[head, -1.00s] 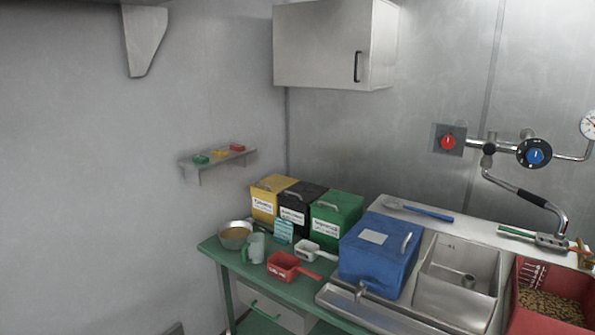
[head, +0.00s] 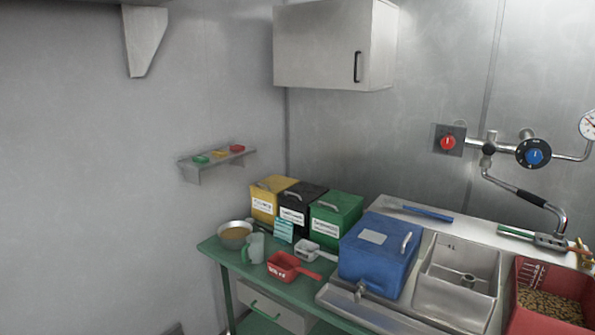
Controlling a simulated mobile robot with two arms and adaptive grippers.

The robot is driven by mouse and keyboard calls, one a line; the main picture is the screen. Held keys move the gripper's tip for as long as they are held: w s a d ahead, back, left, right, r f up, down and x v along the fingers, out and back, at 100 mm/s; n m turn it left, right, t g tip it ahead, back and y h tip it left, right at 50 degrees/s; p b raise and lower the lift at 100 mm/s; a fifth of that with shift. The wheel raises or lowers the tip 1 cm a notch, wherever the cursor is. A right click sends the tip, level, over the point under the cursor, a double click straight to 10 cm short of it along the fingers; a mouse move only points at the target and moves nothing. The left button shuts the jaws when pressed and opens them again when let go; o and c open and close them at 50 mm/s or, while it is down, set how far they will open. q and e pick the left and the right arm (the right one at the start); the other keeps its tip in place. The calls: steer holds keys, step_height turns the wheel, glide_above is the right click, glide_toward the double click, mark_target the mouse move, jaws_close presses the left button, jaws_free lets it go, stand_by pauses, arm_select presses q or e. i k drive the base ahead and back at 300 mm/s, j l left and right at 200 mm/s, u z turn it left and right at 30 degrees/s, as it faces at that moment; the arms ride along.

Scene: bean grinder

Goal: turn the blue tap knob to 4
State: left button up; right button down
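The blue tap knob (head: 535,156) sits at the centre of a round black dial with small white marks, on the steel wall pipe at the right of the head view. The marks are too small to read, so I cannot tell the knob's setting. A red knob (head: 447,143) on a square plate is to its left on the same pipe. A spout with a black grip (head: 531,197) hangs below the pipe. Neither of my grippers is in view.
Below are a steel sink (head: 456,270), a blue box with a tap (head: 377,257) and a red bin of beans (head: 549,296). Yellow, black and green boxes stand on the green table (head: 264,285). A wall cabinet (head: 325,44) hangs above. Space before the knob looks clear.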

mark_target(534, 155)
steer(key=z, duration=1.25)
steer(key=i+z, duration=0.65)
steer(key=i+j, duration=0.05)
